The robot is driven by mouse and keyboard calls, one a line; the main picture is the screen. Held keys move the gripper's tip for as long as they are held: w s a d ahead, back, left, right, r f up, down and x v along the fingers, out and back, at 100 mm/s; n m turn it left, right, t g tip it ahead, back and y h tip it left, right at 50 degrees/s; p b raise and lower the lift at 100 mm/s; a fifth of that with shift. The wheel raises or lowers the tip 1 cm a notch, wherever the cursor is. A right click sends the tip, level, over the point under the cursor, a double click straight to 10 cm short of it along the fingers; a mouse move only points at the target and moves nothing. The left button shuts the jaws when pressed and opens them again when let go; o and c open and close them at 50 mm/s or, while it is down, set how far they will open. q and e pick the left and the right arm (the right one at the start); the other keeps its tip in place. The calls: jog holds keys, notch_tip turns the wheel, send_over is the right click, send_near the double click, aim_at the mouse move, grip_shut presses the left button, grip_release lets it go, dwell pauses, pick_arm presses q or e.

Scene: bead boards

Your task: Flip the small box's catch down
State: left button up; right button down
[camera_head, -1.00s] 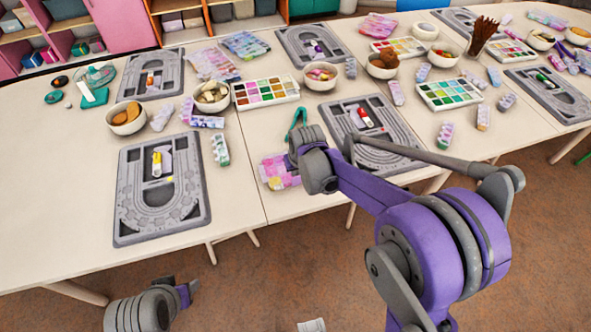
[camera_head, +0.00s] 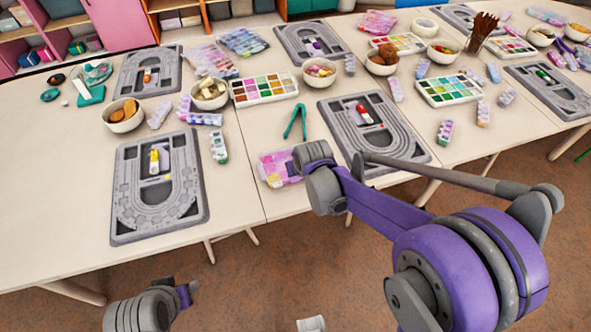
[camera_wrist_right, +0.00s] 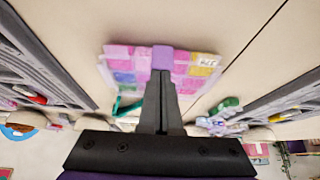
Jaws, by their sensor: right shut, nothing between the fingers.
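The small box (camera_head: 275,171) is a pink and purple patterned case lying flat near the table's front edge, partly covered by my right wrist in the head view. It also shows in the right wrist view (camera_wrist_right: 123,65). My right gripper (camera_wrist_right: 162,76) is shut and empty, its fingertips in front of the middle of the box; I cannot tell if they touch it. A lavender piece (camera_wrist_right: 162,58) shows at the fingertips; I cannot tell if it is the catch. The head view hides my right gripper behind the wrist.
Green tweezers (camera_head: 295,122) lie just behind the box. Grey bead boards stand to the left (camera_head: 122,225) and right (camera_head: 405,150). A bead organiser (camera_head: 220,158) lies left of the box. Bare table surrounds the box's left side.

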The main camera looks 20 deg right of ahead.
aim_at(296, 178)
jog(key=shift+s+f+t, duration=0.1)
jog(key=shift+s+t, duration=0.1)
jog(key=shift+t, duration=0.1)
jog(key=s+t+b, duration=0.1)
jog(key=t+b, duration=0.2)
jog(key=shift+s+f, duration=0.35)
jog(key=t+b, duration=0.1)
jog(key=b, duration=0.1)
jog(key=s+t+b, duration=0.1)
jog(key=t, duration=0.1)
jog(key=shift+s+d+f+b, duration=0.1)
jog(key=shift+s+f+b, duration=0.1)
jog(key=shift+f+b, duration=0.2)
jog(key=shift+w+r+p, duration=0.1)
jog(key=shift+r+p, duration=0.25)
jog(key=shift+p, duration=0.05)
jog(key=shift+w, duration=0.15)
jog(key=shift+w+f, duration=0.2)
jog(key=shift+w, duration=0.5)
jog(key=shift+r, duration=0.1)
